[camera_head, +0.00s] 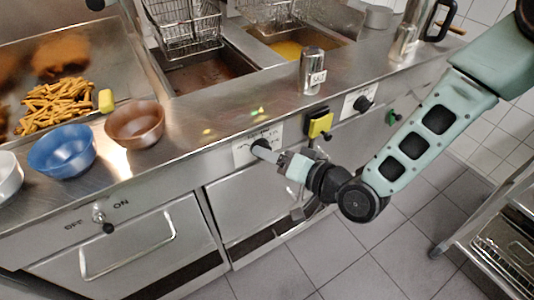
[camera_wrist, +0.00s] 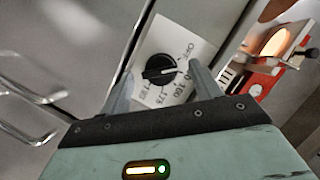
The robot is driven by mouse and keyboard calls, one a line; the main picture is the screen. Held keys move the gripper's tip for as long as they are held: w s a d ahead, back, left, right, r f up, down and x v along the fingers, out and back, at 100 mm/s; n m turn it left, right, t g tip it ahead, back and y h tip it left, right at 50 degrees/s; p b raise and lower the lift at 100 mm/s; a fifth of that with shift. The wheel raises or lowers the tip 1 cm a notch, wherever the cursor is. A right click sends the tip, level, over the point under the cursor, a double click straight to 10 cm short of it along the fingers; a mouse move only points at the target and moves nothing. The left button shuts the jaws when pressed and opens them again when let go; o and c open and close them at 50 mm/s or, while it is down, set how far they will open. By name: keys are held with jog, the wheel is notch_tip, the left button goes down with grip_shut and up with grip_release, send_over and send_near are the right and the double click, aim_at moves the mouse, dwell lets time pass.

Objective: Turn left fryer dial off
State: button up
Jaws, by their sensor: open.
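The left fryer dial (camera_head: 261,146) is a black knob on a white label plate on the fryer's front panel. In the wrist view, the dial (camera_wrist: 158,72) sits between my two fingers, with "OFF" printed at the plate's upper right and numbers along its lower side. A light mark on the knob appears to point right; its exact setting is hard to tell. My gripper (camera_head: 271,154) is open, its fingertips right in front of the dial. In the wrist view the fingers stand either side of the knob with gaps; contact is not clear.
The right fryer dial (camera_head: 362,104) and a yellow-and-black switch (camera_head: 319,124) are to the right on the same panel. A salt shaker (camera_head: 312,72), a brown bowl (camera_head: 135,124) and a blue bowl (camera_head: 62,151) stand on the counter above. A rack (camera_head: 505,245) stands at the lower right.

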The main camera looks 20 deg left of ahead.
jog(key=shift+x, duration=1.15)
jog(key=c, duration=1)
jog(key=shift+n+h, duration=0.5)
jog(key=shift+n, duration=0.4)
jog(key=shift+n+t+h+b, duration=0.4)
jog(key=shift+n, duration=0.2)
jog(key=o, duration=1)
jog(key=shift+d, duration=0.1)
